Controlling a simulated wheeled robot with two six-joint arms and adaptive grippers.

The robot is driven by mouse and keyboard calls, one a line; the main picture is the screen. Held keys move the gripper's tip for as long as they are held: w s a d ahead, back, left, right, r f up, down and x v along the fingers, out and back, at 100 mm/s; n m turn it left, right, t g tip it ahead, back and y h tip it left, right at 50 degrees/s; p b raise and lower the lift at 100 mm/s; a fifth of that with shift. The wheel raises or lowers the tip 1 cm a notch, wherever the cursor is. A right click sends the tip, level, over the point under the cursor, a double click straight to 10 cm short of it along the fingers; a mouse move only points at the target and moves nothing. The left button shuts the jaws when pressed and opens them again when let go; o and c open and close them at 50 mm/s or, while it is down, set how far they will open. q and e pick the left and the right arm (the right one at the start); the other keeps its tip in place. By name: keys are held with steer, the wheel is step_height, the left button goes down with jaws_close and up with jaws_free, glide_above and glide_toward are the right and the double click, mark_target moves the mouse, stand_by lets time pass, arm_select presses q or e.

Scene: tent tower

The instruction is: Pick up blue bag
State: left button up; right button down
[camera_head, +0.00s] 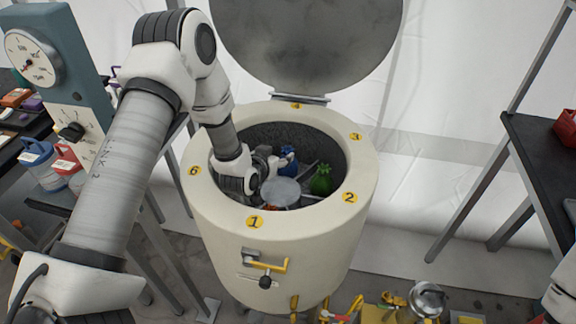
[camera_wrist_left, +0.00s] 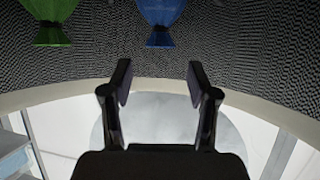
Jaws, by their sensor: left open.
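The blue bag (camera_head: 289,168) is inside the round cream drum, towards its back, partly hidden by my left gripper. In the left wrist view the blue bag (camera_wrist_left: 160,12) is at the top centre, beyond the fingertips and cut off by the frame edge. My left gripper (camera_wrist_left: 160,75) is open, with nothing between its fingers. In the head view my left gripper (camera_head: 274,163) is down inside the drum beside the blue bag.
The drum (camera_head: 215,212) has numbered yellow marks on its rim, and its grey lid (camera_head: 305,45) is raised behind. A green bag (camera_head: 321,181) sits to the right of the blue one, close to the inner wall. A dark shelf (camera_head: 545,150) stands at the right.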

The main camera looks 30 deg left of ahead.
mark_target(286, 150)
arm_select(q)
steer(key=x, duration=0.8)
steer(key=shift+s+f, duration=0.1)
steer(key=shift+f, duration=0.1)
steer(key=shift+s+r, duration=0.1)
steer(key=shift+r, duration=0.05)
jaws_close()
